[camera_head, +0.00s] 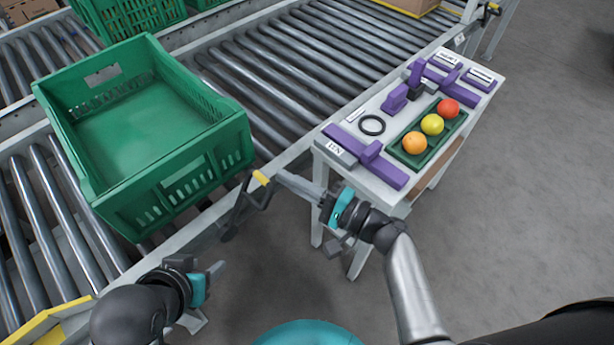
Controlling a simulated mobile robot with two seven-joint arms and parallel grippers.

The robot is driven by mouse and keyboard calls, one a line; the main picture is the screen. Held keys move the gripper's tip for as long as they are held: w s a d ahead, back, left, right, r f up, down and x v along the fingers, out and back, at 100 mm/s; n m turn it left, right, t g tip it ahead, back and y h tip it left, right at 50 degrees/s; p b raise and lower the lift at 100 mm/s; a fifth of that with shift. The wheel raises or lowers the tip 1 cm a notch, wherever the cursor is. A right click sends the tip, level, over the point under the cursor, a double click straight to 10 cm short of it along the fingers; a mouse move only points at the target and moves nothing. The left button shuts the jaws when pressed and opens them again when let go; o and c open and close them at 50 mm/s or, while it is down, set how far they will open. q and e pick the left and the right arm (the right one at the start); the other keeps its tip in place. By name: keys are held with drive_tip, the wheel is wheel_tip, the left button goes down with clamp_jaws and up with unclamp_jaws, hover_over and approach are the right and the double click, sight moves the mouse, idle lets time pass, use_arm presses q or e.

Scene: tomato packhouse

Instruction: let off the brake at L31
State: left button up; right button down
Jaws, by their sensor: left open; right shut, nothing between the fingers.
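A dark brake lever with a yellow tip (262,178) sits on the near rail of the roller conveyor, just right of the green crate. A second yellow-tipped lever (492,8) is on the same rail at the far top right. No tag reading L31 is legible to me. My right gripper (282,178) is shut and empty, its fingers pointing left with their tips close to the nearer lever's yellow end; I cannot tell whether they touch. My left gripper (208,293) is open and empty, low in front of the conveyor, left of and below that lever.
A green crate (200,145), seemingly empty, stands on the rollers (290,65). A small table (352,172) right of my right gripper carries purple fixtures (390,172), a black ring (372,125) and a green tray (413,160) with three tomatoes. The floor (530,170) at right is clear.

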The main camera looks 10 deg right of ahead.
drive_tip(key=shift+s+a+r, duration=0.1)
drive_tip(key=shift+s+a, duration=0.25)
drive_tip(key=shift+a, duration=0.1)
use_arm(q)
drive_tip(key=shift+s+a, duration=0.35)
drive_tip(key=shift+s, duration=0.4)
use_arm(e)
drive_tip(key=shift+s+a+r+n, duration=0.2)
drive_tip(key=shift+a+r+n, duration=0.1)
drive_tip(key=shift+r+n, duration=0.1)
